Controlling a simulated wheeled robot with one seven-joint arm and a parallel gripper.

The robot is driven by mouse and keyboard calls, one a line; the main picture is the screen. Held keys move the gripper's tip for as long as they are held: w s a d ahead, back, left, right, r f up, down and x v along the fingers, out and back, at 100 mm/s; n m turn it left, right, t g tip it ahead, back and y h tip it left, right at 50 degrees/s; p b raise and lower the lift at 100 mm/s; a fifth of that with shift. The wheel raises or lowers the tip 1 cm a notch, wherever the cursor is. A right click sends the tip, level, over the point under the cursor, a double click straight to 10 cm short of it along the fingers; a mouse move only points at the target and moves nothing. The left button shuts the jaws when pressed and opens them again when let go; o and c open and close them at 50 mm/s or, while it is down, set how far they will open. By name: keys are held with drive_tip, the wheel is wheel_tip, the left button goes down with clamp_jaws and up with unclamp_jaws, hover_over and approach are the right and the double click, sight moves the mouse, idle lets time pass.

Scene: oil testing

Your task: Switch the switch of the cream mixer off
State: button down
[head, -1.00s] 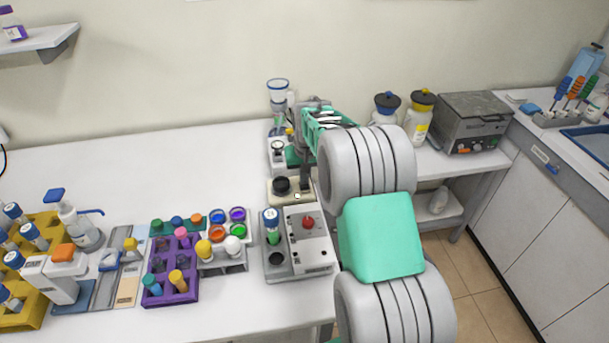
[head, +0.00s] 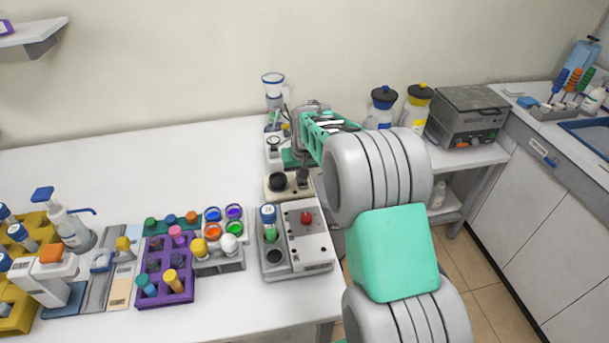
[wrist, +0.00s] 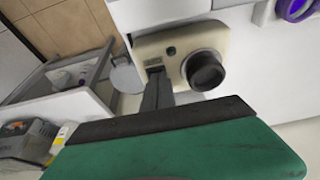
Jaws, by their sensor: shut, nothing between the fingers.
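The cream mixer (head: 284,192) stands on the white table, behind the grey device with the red button. It has a cream body and a round black cup. In the wrist view the mixer (wrist: 152,46) lies ahead of my gripper, with its black cup (wrist: 206,70) on the right. A small dark round part (wrist: 171,51) and a dark label-like patch sit on its top; I cannot tell which is the switch or its position. My gripper (wrist: 156,75) is shut and empty, its dark fingertips at the mixer's near left edge. Contact is unclear. The gripper (head: 303,180) also shows in the head view.
The grey device with a red button (head: 316,243) stands in front of the mixer. A purple rack (head: 181,297) with tubes is at left. Two capped bottles and a grey box (head: 466,119) stand at the back right. The back left table is clear.

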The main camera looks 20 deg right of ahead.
drive_tip(key=shift+w+d+r, duration=0.2)
drive_tip(key=shift+w+r, duration=0.05)
drive_tip(key=shift+w, duration=0.45)
drive_tip(key=shift+r, duration=0.25)
drive_tip(key=v, duration=0.1)
drive_tip(key=p+v, duration=0.1)
drive_tip(key=v, duration=0.1)
drive_tip(key=p+v, duration=0.1)
drive_tip(key=shift+w+r, duration=0.25)
drive_tip(key=shift+r, duration=0.05)
drive_tip(key=s+b+v, duration=0.1)
drive_tip(key=b+v, duration=0.1)
drive_tip(key=v, duration=0.7)
drive_tip(key=shift+s+f, duration=0.25)
drive_tip(key=shift+s, duration=0.05)
